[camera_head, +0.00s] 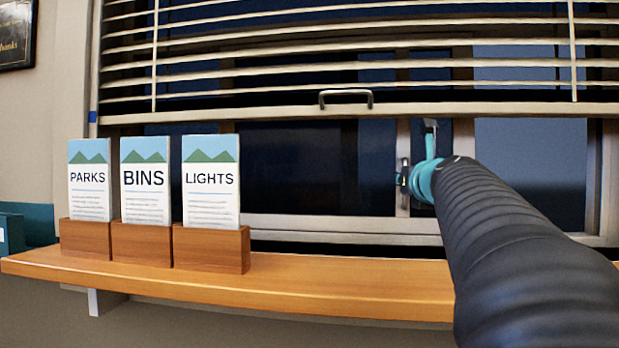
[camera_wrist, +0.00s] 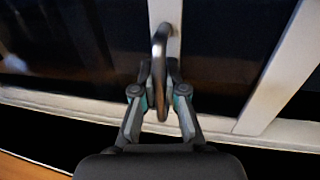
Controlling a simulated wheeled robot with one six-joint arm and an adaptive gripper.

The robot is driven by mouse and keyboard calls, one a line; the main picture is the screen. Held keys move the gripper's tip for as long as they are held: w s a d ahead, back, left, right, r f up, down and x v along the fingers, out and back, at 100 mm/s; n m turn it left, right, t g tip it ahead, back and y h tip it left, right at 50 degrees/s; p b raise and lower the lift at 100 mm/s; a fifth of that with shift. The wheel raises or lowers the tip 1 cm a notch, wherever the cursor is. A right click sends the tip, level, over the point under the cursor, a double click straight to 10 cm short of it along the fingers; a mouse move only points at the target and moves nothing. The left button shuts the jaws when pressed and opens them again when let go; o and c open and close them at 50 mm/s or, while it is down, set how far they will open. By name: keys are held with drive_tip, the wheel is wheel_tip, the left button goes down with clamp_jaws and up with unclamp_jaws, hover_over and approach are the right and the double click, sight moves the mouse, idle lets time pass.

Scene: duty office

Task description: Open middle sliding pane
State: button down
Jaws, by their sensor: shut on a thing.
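The sliding window stands behind the wooden counter, with dark glass and pale frame bars. The middle sliding pane has a pale upright stile (camera_head: 403,140) near my gripper (camera_head: 403,178). In the wrist view, a curved metal handle (camera_wrist: 159,45) is mounted on that upright bar. My gripper (camera_wrist: 158,98) is shut on the handle, with one finger on each side of it. In the head view my arm and teal wrist come in from the right and hide part of the glass and frame behind them. The handle is hard to make out there.
Blinds with a bottom rail (camera_head: 250,115) and a small pull (camera_head: 346,97) hang over the window's upper part. Leaflet holders (camera_head: 210,249) marked PARKS, BINS and LIGHTS stand on the wooden counter (camera_head: 340,286) at left. The counter's middle is clear.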

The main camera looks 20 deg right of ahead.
drive_tip(key=c, duration=1.2)
unclamp_jaws()
drive_tip(key=shift+d, duration=0.1)
drive_tip(key=v, duration=0.7)
drive_tip(key=shift+s, duration=0.25)
